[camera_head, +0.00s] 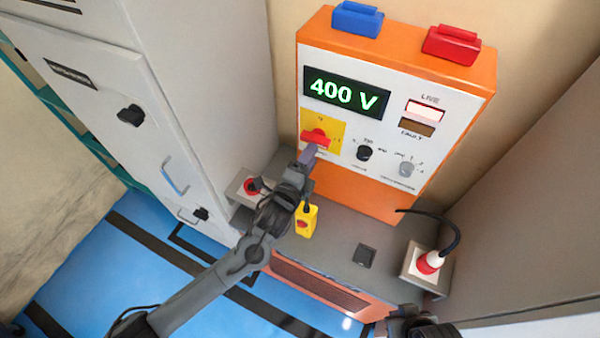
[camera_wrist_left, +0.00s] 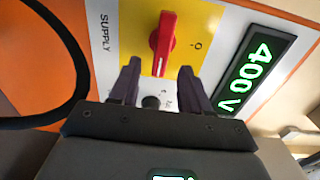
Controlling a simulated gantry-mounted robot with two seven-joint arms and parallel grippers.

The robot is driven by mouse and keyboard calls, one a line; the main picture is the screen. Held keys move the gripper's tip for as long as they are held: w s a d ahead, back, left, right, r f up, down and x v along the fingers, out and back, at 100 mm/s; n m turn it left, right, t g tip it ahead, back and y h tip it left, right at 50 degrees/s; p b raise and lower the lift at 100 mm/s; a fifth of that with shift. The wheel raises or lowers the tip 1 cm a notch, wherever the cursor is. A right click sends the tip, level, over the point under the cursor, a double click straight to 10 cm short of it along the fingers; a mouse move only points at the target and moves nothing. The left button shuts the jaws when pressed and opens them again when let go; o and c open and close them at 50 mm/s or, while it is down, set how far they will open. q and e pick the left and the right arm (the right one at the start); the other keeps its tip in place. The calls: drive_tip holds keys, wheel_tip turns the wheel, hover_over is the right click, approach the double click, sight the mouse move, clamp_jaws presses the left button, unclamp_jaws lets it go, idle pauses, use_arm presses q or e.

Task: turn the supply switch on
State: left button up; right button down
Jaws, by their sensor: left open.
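The supply switch is a red rotary handle (camera_head: 315,136) on a yellow plate (camera_head: 335,128), low on the left of the orange cabinet's panel. Its handle lies crosswise on the panel. In the left wrist view the red handle (camera_wrist_left: 162,43) stands just beyond the fingertips, with the SUPPLY label beside the yellow plate. My left gripper (camera_head: 308,153) is just in front of and below the switch. Its two fingers (camera_wrist_left: 160,75) are apart and empty, one toward each side of the handle. A dark part of my right arm (camera_head: 418,326) shows at the bottom edge; its fingers are hidden.
The display (camera_head: 346,94) reads 400 V, and the LIVE lamp (camera_head: 425,110) looks lit. Black (camera_head: 364,153) and grey (camera_head: 407,168) knobs sit right of the switch. A yellow pendant (camera_head: 306,220) is near my left wrist. A red-and-white plug (camera_head: 429,262) stands at right; a grey cabinet (camera_head: 100,110) at left.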

use_arm(q)
drive_tip(key=shift+v, duration=3)
